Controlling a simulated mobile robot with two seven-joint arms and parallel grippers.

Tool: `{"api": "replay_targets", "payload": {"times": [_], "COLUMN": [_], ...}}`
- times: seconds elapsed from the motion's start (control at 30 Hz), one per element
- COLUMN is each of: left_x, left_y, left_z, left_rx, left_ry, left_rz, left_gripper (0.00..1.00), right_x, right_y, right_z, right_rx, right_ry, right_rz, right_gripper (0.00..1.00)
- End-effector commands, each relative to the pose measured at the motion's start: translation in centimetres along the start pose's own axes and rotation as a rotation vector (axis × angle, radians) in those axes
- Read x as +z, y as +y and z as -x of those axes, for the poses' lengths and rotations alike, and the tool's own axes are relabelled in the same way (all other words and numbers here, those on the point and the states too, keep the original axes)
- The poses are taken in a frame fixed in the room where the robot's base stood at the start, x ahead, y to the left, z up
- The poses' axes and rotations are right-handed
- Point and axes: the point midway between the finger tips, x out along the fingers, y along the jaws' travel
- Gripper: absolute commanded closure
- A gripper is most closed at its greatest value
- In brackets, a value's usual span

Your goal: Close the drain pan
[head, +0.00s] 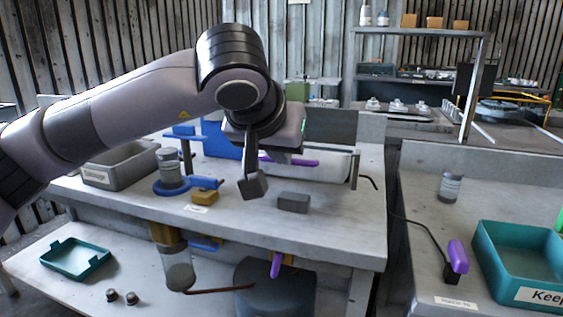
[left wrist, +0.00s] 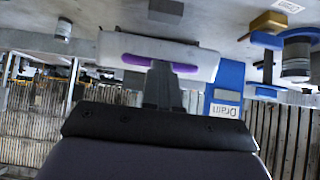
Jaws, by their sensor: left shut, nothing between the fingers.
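A long white, rounded part with a purple handle (head: 325,165), which I take for the drain pan, lies at the back of the bench beside a blue panel (head: 220,142). My left arm partly hides it. In the left wrist view, the white part (left wrist: 205,62) shows beside the blue panel, whose label reads "Drain" (left wrist: 224,110). My left gripper (head: 253,185) is shut and empty, pointing down above the bench in front of the white part. Its fingers (left wrist: 162,68) cover the middle of the purple handle in the wrist view; contact cannot be told. My right gripper is out of view.
A grey block (head: 293,202) lies on the bench near the gripper. A blue clamp-like part and yellow block (head: 204,196) stand to the left, with a grey bin (head: 115,170) farther left. A teal bin (head: 525,250) stands on the right table.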

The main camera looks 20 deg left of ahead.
Motion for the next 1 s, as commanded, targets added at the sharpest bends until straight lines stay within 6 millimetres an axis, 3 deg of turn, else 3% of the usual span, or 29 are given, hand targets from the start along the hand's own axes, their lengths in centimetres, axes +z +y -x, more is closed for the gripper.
{"api": "replay_targets", "payload": {"times": [0.07, 0.2, 0.43, 1.0], "left_x": [1.6, 2.8, 4.3, 5.8], "left_y": [-0.1, -0.1, -0.1, 0.0], "left_z": [-1.4, -2.2, -3.4, -4.7], "left_rx": [-0.001, -0.001, -0.002, 0.0], "left_ry": [0.043, 0.114, 0.207, 0.201], "left_rz": [-0.001, -0.001, 0.002, 0.0], "left_gripper": [1.0, 1.0, 1.0, 1.0], "right_x": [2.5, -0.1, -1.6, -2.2], "right_y": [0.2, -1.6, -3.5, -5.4], "right_z": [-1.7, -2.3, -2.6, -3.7], "right_rx": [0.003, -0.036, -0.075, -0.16], "right_ry": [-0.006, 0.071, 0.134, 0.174], "right_rz": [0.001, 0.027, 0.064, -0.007], "right_gripper": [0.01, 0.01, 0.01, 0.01]}}
